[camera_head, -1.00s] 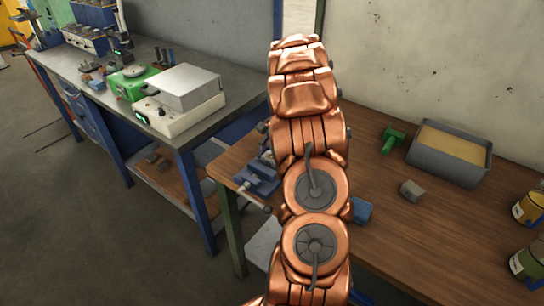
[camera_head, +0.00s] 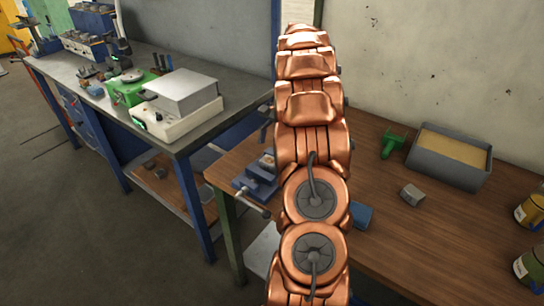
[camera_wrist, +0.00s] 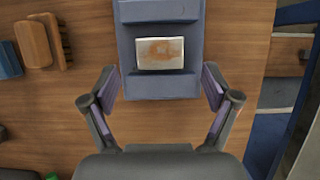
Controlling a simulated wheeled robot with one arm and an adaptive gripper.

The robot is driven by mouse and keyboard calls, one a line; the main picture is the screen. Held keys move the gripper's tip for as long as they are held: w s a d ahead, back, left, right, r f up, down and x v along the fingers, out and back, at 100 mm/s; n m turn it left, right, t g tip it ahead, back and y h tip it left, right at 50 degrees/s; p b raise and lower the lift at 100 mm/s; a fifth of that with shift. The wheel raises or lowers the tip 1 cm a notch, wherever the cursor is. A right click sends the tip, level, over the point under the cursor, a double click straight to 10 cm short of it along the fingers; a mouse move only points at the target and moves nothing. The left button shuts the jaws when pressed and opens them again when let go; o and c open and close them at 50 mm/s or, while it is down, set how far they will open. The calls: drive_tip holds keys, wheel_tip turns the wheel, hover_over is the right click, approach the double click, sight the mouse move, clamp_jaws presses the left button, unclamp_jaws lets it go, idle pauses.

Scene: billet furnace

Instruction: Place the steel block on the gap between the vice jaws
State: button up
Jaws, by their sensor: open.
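The blue-grey vice (camera_wrist: 160,85) lies on the wooden bench and fills the upper middle of the wrist view. In the head view the vice (camera_head: 256,186) is partly hidden behind my arm. A light steel block (camera_wrist: 160,53) with a rusty patch on top sits across the middle of the vice, between its two jaw ends. Its depth in the gap cannot be told. My gripper (camera_wrist: 160,88) is open and empty. Its fingers are spread to the left and right of the vice, clear of the block. The head view hides the gripper behind the arm.
A wooden brush (camera_wrist: 34,42) and a blue object (camera_wrist: 8,58) lie left of the vice in the wrist view. The head view shows a small grey block (camera_head: 412,194), a green tool (camera_head: 393,143), a sand-filled tray (camera_head: 447,174) and cans at right. Bare wood lies between.

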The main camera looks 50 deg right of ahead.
drive_tip(key=v, duration=0.6)
drive_tip(key=shift+r, duration=0.2)
drive_tip(key=s+a+r+n+h, duration=0.1)
drive_tip(key=a+n, duration=0.2)
drive_tip(key=a, duration=0.6)
drive_tip(key=s+a+r+n+g, duration=0.1)
drive_tip(key=s+a+r+n, duration=0.1)
drive_tip(key=a, duration=0.7)
drive_tip(key=s+a+r+n+h, duration=0.1)
drive_tip(key=a+n, duration=0.2)
drive_tip(key=a, duration=0.6)
drive_tip(key=s+a+f+n, duration=0.2)
drive_tip(key=s+a+n, duration=0.1)
drive_tip(key=s, duration=0.3)
drive_tip(key=s+a+f+n+h, duration=0.1)
drive_tip(key=s+a+f+n, duration=0.1)
drive_tip(key=s+a, duration=0.3)
drive_tip(key=s+a+f+n+h, duration=0.1)
drive_tip(key=s+a+f+n, duration=0.1)
drive_tip(key=s+a+n, duration=0.2)
drive_tip(key=s, duration=0.3)
drive_tip(key=shift+s+f, duration=0.3)
drive_tip(key=shift+s, duration=0.05)
drive_tip(key=shift+a, duration=0.1)
drive_tip(key=shift+c, duration=0.4)
